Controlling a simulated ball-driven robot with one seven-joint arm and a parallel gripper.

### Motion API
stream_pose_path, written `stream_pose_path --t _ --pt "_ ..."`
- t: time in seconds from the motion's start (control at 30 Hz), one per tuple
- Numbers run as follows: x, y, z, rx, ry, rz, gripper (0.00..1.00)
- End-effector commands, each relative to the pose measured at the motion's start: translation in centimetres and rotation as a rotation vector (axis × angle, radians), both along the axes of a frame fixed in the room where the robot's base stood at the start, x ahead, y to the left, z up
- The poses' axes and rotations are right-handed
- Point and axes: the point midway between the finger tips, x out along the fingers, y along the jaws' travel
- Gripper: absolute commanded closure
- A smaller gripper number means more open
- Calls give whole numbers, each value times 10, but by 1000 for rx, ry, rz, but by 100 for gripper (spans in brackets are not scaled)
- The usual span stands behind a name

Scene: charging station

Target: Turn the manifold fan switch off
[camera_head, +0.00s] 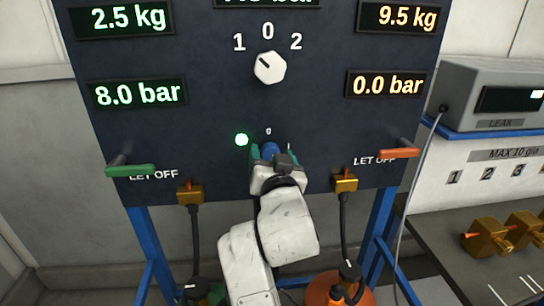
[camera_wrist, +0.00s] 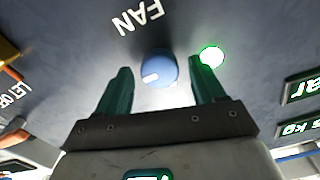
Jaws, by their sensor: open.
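The fan switch is a blue round knob with a white pointer mark, seen in the wrist view (camera_wrist: 157,68) below the word FAN on the dark panel. In the head view the blue knob (camera_head: 270,149) is partly hidden by my gripper (camera_head: 268,156). My gripper also shows in the wrist view (camera_wrist: 158,82), with its two green fingers apart, one on each side of the knob. I cannot tell whether the fingers touch it. A green lamp (camera_head: 242,140) is lit beside the knob.
A white selector knob (camera_head: 269,67) marked 1, 0, 2 sits above. A green lever (camera_head: 130,170) is at the left, a red lever (camera_head: 394,152) at the right. Brass fittings with hoses hang at the panel's lower edge. A grey leak unit (camera_head: 495,92) stands at the right.

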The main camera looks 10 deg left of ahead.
Motion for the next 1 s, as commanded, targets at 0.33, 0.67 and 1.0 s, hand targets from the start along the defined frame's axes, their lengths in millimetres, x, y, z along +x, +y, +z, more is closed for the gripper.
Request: stream_pose_path --t 0.33,0.67,1.0 --pt "0 0 0 0 0 0 45" --pt "0 0 0 0 0 0 76" --pt "0 0 0 -16 -4 -1 87"
